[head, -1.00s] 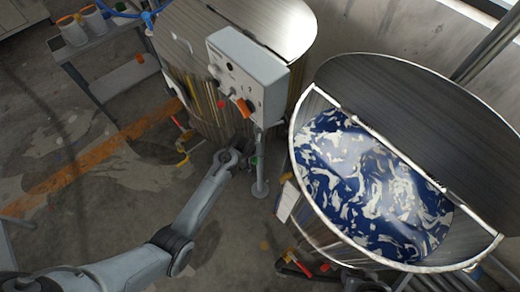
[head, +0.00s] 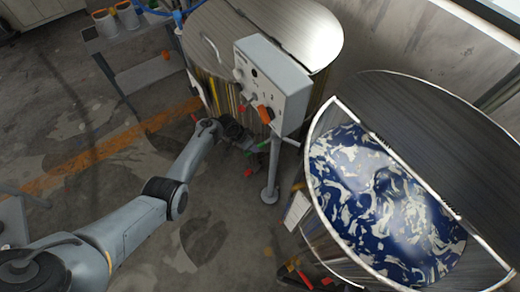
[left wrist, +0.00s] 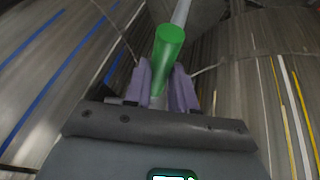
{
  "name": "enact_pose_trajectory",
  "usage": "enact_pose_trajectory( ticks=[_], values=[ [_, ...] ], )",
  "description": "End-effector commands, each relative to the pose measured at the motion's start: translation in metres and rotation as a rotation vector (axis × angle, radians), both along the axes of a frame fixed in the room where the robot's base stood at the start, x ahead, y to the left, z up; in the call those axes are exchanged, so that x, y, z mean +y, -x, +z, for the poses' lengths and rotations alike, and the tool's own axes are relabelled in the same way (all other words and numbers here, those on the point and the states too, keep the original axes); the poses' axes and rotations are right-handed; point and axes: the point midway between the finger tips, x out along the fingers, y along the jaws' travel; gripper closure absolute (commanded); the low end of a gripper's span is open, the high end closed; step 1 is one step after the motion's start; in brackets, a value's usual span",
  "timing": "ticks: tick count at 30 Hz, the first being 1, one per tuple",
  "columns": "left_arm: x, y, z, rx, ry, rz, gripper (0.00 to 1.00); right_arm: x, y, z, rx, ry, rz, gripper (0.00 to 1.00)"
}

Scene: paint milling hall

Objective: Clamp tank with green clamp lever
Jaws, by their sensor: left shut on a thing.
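The green clamp lever (left wrist: 165,60) stands between the purple fingers of my left gripper in the left wrist view, on a pale rod. In the head view only a small bit of the green lever (head: 264,146) shows. My left gripper (head: 248,142) is shut on it, low at the front of the left tank (head: 215,70), below the control box. The left tank has a closed metal lid. Its clamp joint is hidden behind my gripper. My right gripper is not in view.
A grey control box (head: 273,85) on a post (head: 272,170) stands close right of my left gripper. An open tank (head: 325,215) of blue and white paint is at the right, with coloured levers (head: 303,275) below. A rack (head: 150,75) stands at upper left.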

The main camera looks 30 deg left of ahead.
Motion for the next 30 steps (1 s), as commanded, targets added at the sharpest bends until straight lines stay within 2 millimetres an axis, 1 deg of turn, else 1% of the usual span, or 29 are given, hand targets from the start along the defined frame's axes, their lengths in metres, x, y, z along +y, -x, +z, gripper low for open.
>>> enact_pose_trajectory(
  ticks=[1,5,15,16,18,21,30],
  values=[
    [0.0038,0.0005,-0.0005,0.002,0.0,-0.002,1.0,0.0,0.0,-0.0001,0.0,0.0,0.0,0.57],
    [0.0083,0.0011,-0.0006,0.001,-0.001,-0.01,1.0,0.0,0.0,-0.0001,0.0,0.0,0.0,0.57],
    [0.0092,0.0018,-0.0016,0.002,-0.002,-0.012,1.0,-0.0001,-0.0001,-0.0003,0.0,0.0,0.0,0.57],
    [0.0093,0.0018,-0.0017,0.002,-0.002,-0.012,0.73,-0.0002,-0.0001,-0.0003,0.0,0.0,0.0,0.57],
    [0.0093,0.0018,-0.0017,0.002,-0.002,-0.012,0.63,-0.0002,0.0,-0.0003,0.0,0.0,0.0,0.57],
    [0.0089,0.0017,-0.0014,0.001,-0.002,-0.012,0.49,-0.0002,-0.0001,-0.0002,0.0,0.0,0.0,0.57],
    [0.0085,0.0016,0.0008,0.0,-0.001,-0.012,0.49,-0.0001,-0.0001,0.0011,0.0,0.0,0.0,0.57]
  ],
)
